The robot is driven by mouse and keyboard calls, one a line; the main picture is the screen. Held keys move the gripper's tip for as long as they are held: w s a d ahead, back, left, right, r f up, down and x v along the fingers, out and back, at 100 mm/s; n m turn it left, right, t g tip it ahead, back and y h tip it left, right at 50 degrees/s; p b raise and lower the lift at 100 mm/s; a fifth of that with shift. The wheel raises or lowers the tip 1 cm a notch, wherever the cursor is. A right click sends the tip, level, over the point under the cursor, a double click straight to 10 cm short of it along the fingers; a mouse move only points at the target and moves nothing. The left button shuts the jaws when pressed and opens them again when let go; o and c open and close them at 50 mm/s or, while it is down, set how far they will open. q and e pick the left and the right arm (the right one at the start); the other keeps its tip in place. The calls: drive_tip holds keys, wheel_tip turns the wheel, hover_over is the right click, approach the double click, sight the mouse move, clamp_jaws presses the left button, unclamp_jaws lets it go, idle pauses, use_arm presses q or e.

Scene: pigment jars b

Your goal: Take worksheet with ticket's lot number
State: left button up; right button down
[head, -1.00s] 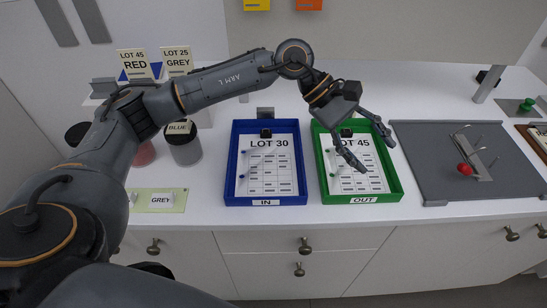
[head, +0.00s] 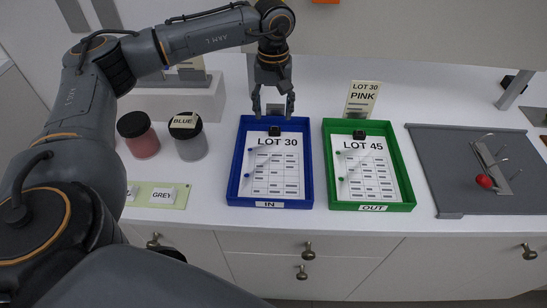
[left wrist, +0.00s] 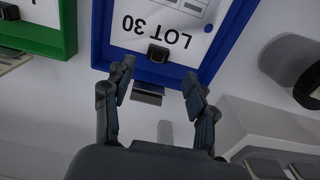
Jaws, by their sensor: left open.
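The ticket (head: 361,99) reads "LOT 30 PINK" and stands upright behind the green tray. A worksheet headed LOT 30 (head: 276,168) lies in the blue tray (head: 233,176) labelled IN, with a black clip (head: 275,131) at its top edge. A worksheet headed LOT 45 (head: 367,175) lies in the green tray (head: 326,170) labelled OUT. My left gripper (head: 273,112) is open and empty at the blue tray's back edge. In the left wrist view its fingers (left wrist: 157,80) are apart, with the clip (left wrist: 157,52) just beyond them. My right gripper is not in view.
Jars stand to the left, one pink (head: 140,136) and one grey with a BLUE label (head: 187,138). A green card with a GREY label (head: 161,195) lies in front of them. A grey board with a red ball (head: 484,181) lies at the right.

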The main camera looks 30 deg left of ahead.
sight(274, 130)
use_arm(q)
drive_tip(key=f, duration=0.1)
drive_tip(key=f+p, duration=0.1)
drive_tip(key=f, duration=0.2)
drive_tip(key=shift+s+d+f+p, duration=0.2)
drive_tip(key=shift+d+f+p, duration=0.1)
drive_tip(key=shift+f, duration=0.55)
drive_tip(key=shift+c, duration=0.2)
drive_tip(key=c, duration=1)
